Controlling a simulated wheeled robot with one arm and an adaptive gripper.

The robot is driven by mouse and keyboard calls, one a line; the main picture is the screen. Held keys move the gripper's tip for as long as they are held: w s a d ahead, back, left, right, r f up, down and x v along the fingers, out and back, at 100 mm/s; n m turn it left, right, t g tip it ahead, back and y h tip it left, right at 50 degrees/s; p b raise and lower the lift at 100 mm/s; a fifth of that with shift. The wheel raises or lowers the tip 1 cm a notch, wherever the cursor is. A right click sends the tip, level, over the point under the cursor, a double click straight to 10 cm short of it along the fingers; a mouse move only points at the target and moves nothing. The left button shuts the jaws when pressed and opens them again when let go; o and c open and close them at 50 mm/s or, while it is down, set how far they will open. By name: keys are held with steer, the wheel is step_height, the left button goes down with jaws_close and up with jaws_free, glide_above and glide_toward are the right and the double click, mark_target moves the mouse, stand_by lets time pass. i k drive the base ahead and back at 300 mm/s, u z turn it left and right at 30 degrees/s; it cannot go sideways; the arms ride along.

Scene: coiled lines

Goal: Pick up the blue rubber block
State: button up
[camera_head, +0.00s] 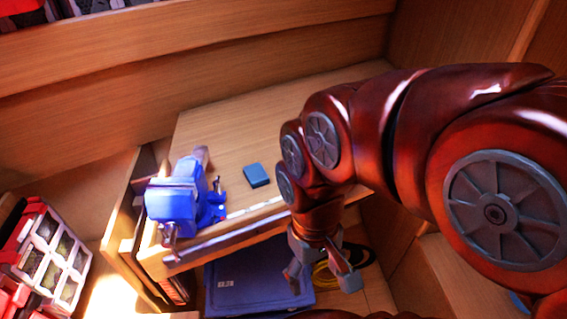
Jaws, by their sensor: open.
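The blue rubber block (256,175) lies flat on the wooden bench top (225,130), near the middle of the bench. My gripper (322,285) hangs down in front of the bench's front edge, to the right of the block and lower in the picture. Its fingers are spread apart and nothing shows between them. The block is clear of the gripper and fully in view. My red arm covers the right part of the bench.
A blue vise (180,200) is mounted at the bench's left front corner, left of the block. A red organizer (48,255) stands at the far left. The bench behind the block is clear.

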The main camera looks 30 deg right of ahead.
mark_target(256, 176)
steer(key=u, duration=0.3)
steer(key=k, duration=0.45)
steer(key=u, duration=1.3)
steer(key=k, duration=1.1)
steer(key=u, duration=0.7)
